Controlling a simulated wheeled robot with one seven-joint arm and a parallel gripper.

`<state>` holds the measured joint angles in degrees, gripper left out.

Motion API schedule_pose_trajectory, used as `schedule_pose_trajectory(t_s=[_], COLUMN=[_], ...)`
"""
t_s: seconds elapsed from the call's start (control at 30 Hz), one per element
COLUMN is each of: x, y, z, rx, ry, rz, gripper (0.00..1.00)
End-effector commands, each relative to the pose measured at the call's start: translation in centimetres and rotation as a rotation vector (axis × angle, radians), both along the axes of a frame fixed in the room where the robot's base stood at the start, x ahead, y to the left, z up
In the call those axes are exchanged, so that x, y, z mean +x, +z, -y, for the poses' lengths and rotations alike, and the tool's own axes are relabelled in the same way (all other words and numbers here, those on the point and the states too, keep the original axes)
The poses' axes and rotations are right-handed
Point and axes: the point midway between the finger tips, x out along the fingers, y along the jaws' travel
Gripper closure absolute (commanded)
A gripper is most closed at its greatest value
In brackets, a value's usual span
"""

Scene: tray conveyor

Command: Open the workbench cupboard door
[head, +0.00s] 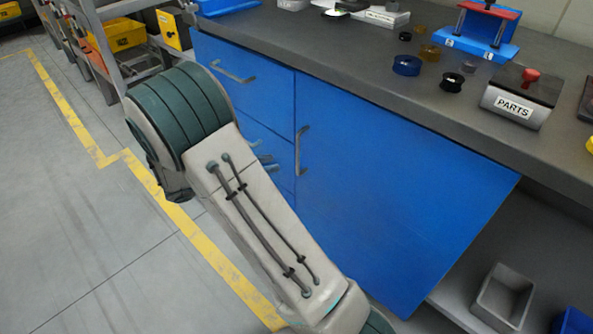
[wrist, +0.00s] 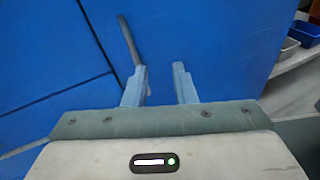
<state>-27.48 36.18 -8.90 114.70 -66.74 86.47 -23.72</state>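The blue cupboard door (head: 390,190) sits flush under the workbench top and looks shut. Its grey upright bar handle (head: 301,150) is near its left edge. In the wrist view, the door (wrist: 220,40) fills the middle, and the handle (wrist: 128,42) runs down behind the left fingertip. My gripper (wrist: 159,67) is open, with an empty gap between its fingers. The handle lies toward the left finger, not clearly between the two; I cannot tell whether they touch. In the head view, my arm hides most of the gripper.
Blue drawers stand left of the door, the top one with a bar handle (head: 232,72). An open shelf with a grey bin (head: 504,298) is at the right. The worktop (head: 340,45) holds spools and a PARTS box (head: 521,97). Floor at the left is clear.

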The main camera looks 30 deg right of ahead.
Motion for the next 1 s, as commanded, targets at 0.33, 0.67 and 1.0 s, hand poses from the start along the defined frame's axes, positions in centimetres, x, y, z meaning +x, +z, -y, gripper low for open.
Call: schedule_pose_trajectory(t_s=[0.33, 0.67, 1.0], x=[3.1, 3.9, 4.9], y=[-4.6, -4.7, -4.6], z=[-1.7, 4.1, 10.1], rx=[-0.175, -0.173, -0.173], ry=[0.128, 0.124, 0.127], rz=[-0.085, -0.085, -0.084], gripper=[0.76, 0.76, 0.76])
